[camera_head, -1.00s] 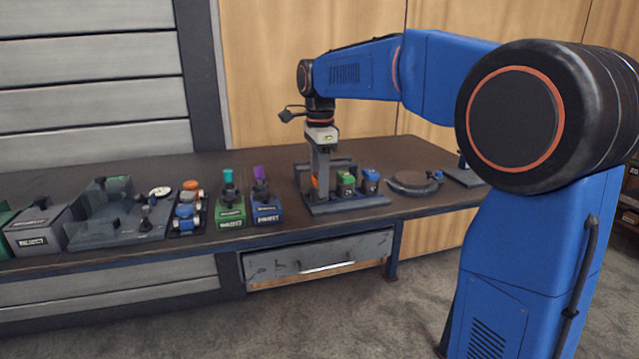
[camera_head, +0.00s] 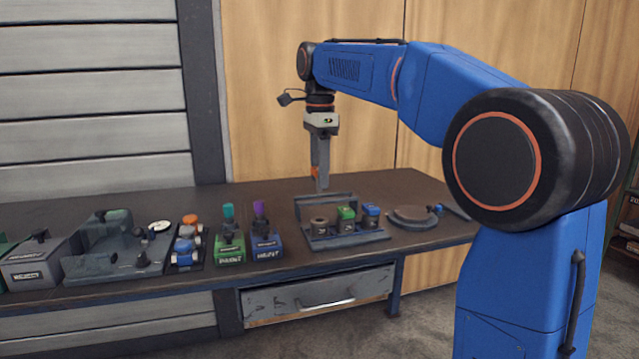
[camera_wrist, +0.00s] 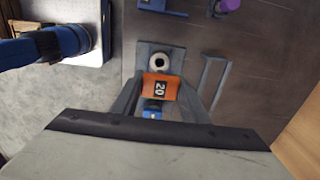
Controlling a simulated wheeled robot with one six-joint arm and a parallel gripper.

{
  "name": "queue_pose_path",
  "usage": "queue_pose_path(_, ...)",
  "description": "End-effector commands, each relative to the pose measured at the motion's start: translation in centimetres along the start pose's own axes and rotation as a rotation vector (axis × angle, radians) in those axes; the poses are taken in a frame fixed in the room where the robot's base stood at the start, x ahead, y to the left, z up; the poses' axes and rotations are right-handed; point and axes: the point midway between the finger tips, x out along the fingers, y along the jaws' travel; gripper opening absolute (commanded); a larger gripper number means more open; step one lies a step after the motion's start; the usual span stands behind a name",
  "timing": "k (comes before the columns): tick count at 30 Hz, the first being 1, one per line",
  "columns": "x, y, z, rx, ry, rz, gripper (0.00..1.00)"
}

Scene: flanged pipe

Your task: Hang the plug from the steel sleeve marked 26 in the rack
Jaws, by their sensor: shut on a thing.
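My gripper (camera_head: 321,186) is shut on an orange plug (camera_head: 314,173) and holds it upright above the left part of the rack (camera_head: 350,237). In the wrist view the plug (camera_wrist: 160,87) sits between the two fingers; its dark label shows two digits, which look like 20 or 26. Below it, apart from it, the grey steel sleeve (camera_head: 319,224) stands in the rack's left place with its round hole open. The sleeve also shows in the wrist view (camera_wrist: 160,57). Its marking is not readable. A green plug (camera_head: 346,213) and a blue plug (camera_head: 370,211) sit in the places to its right.
A raised bar (camera_head: 325,198) runs along the rack's back. A green block (camera_head: 230,249) and a blue block (camera_head: 266,245) with upright handles stand to the left. A round dark disc (camera_head: 411,215) lies to the right. The air around the held plug is clear.

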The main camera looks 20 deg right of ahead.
Motion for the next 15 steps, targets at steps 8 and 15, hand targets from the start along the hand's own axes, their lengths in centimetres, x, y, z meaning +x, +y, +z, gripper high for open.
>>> queue_pose_path(8,-1.8,0.0,0.0,0.0,0.0,-0.001,0.17)
queue_pose_path(15,-3.4,0.0,0.0,0.0,0.0,-0.001,0.17)
